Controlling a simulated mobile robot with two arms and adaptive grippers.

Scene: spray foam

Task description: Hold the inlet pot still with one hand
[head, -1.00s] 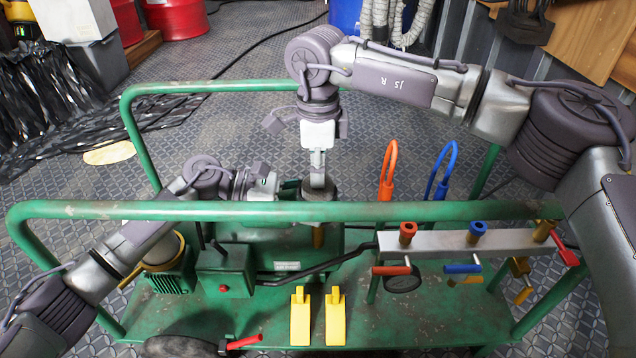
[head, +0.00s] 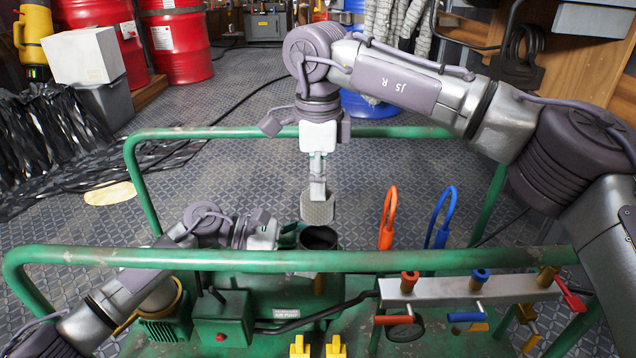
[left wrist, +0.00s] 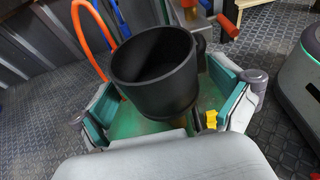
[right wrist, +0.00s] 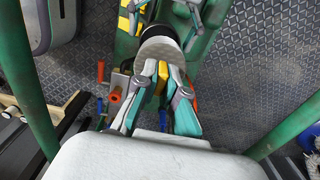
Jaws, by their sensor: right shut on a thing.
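The inlet pot (head: 320,238) is a black, open-topped round cup on the green cart. It also fills the middle of the left wrist view (left wrist: 155,75). My left gripper (head: 290,236) is beside it, with its teal-padded fingers spread on either side of the pot; gaps show between pads and pot. My right gripper (head: 318,178) points down, shut on a grey, textured lid (head: 318,208). The lid is tilted and held above the pot, clear of its rim. In the right wrist view the lid (right wrist: 160,48) partly hides the pot.
A green cart rail (head: 200,258) runs in front of the pot. Orange (head: 387,220) and blue (head: 441,218) hose loops stand to its right, by a valve manifold (head: 450,288). Red drums (head: 173,40) stand at the back left. Open floor lies behind the cart.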

